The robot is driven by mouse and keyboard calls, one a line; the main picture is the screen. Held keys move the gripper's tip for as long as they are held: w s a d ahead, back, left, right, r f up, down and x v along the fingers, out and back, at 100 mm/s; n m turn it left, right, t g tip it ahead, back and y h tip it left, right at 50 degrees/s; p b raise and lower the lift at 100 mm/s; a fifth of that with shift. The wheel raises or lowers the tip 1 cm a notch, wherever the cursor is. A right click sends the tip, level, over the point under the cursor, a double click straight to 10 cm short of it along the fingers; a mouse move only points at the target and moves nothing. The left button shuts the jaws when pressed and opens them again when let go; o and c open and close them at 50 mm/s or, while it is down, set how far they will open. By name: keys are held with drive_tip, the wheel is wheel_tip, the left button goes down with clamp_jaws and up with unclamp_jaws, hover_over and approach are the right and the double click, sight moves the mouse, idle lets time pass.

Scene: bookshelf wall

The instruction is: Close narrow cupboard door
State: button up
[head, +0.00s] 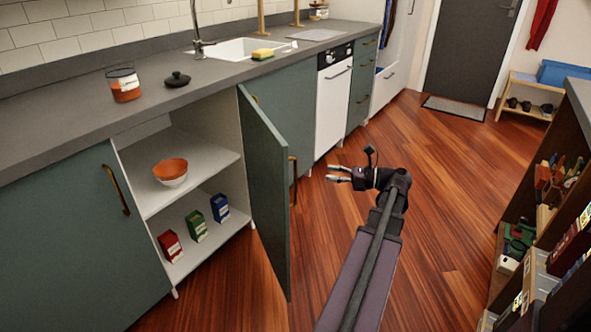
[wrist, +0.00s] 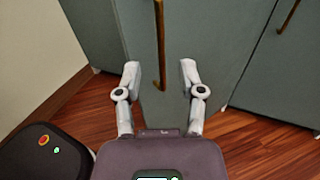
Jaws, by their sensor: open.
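The narrow cupboard door (head: 265,190) is a dark green panel that stands wide open, swung out from the counter front. Its brass handle (head: 292,180) is on the face turned toward my gripper. My gripper (head: 328,173) is open and empty, to the right of the door and apart from it in the head view. In the wrist view the door (wrist: 203,50) fills the middle, and the handle (wrist: 160,45) hangs upright ahead, between the lines of the two open fingers (wrist: 160,75). The open cupboard (head: 205,142) shows two shelves.
A bowl (head: 171,172) sits on the upper shelf. Red (head: 170,246), green (head: 195,224) and blue (head: 220,207) boxes stand on the lower one. A shelf unit (head: 540,225) stands at the right. The wooden floor (head: 440,200) between is clear.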

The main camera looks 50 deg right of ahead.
sight(295, 169)
drive_tip(key=x, duration=1.1)
drive_tip(key=shift+w, duration=0.1)
clamp_jaws()
